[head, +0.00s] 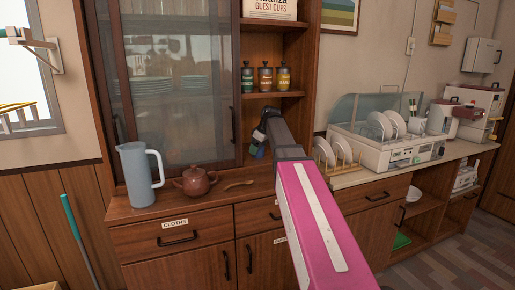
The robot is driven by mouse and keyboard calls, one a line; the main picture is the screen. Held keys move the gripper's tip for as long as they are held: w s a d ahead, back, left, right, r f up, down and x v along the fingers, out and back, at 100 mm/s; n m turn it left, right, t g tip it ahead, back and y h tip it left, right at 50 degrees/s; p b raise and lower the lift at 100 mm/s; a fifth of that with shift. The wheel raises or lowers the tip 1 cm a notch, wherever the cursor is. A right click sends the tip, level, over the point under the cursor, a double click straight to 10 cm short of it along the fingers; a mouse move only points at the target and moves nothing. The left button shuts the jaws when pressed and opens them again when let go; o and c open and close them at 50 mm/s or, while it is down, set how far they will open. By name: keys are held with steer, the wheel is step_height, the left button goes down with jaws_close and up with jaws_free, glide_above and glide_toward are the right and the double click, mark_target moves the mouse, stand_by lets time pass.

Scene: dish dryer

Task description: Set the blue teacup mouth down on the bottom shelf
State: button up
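My gripper (258,142) is at the open shelf bay on the right side of the wooden cabinet, below the shelf with the canisters. It is small and dark here, and my own arm partly covers it. A small bluish patch shows at its lower end; I cannot tell whether this is the blue teacup or part of the gripper. I cannot tell whether the fingers are open or shut. No blue teacup can be made out clearly elsewhere. The lowest space of the bay is largely hidden behind my arm.
Three canisters (265,78) stand on the shelf above. A sliding glass door (178,80) closes the left side. A blue-grey pitcher (139,175), brown teapot (195,181) and wooden spoon (239,184) are on the ledge. A dish dryer (390,153) with plates stands right.

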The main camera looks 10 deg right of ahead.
steer(key=o, duration=0.4)
steer(key=shift+r, duration=0.15)
steer(key=shift+s+d+r, duration=0.1)
steer(key=shift+d+r, duration=0.05)
steer(key=shift+r, duration=0.15)
steer(key=shift+v, duration=1.15)
steer(key=s+d, duration=0.8)
steer(key=shift+d+f, duration=0.1)
steer(key=shift+d, duration=0.25)
